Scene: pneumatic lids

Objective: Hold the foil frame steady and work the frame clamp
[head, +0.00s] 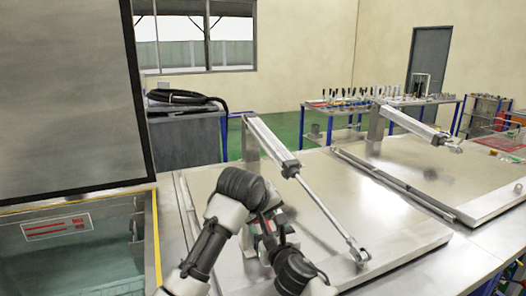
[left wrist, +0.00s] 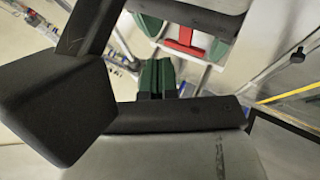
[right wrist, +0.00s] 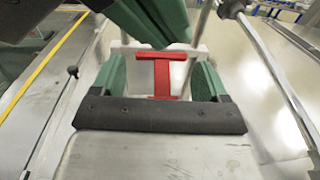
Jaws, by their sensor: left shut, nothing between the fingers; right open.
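A red I-shaped part (right wrist: 162,76), which looks like the clamp, sits against a pale bar (right wrist: 125,50) that may belong to the foil frame. My right gripper (right wrist: 160,75) is open, its green fingers on either side of the red part with visible gaps. The red part also shows in the left wrist view (left wrist: 185,42). My left gripper (left wrist: 157,78) is shut and empty, short of the red part; its green end crosses the top of the right wrist view. In the head view my arms mostly hide both grippers and the red part (head: 268,225).
A metal lid (head: 320,200) with a pneumatic cylinder (head: 272,145) and rod lies right of my arms. A second lid (head: 430,165) lies farther right. A tank with a yellow edge (head: 154,240) and a raised dark panel (head: 65,100) stand at left.

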